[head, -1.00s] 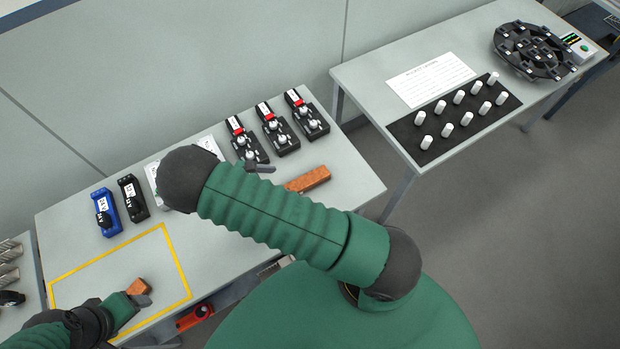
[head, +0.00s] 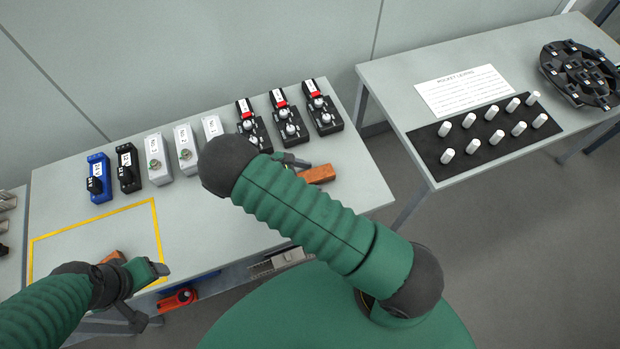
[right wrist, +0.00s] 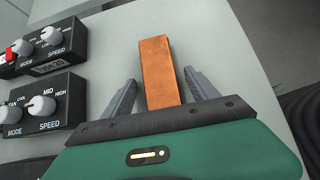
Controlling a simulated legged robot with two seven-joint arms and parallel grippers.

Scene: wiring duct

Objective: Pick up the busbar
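The copper-coloured busbar (head: 319,174) lies on the right part of the near table. In the right wrist view the busbar (right wrist: 158,65) runs lengthwise between the two fingers, its near end between them. My right gripper (right wrist: 160,82) is open, with a gap showing on each side of the bar. In the head view my right gripper (head: 296,162) is at the bar's left end, partly hidden by my arm. A second copper-coloured piece (head: 112,257) is in the yellow outline, partly hidden by my left gripper (head: 159,269), whose finger opening is unclear.
Black control boxes with knobs (head: 290,123) stand behind the busbar. White, black and blue units (head: 98,180) stand farther left. The yellow outline (head: 95,217) marks the table's left part. A second table (head: 440,72) at right holds white pegs on a black mat.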

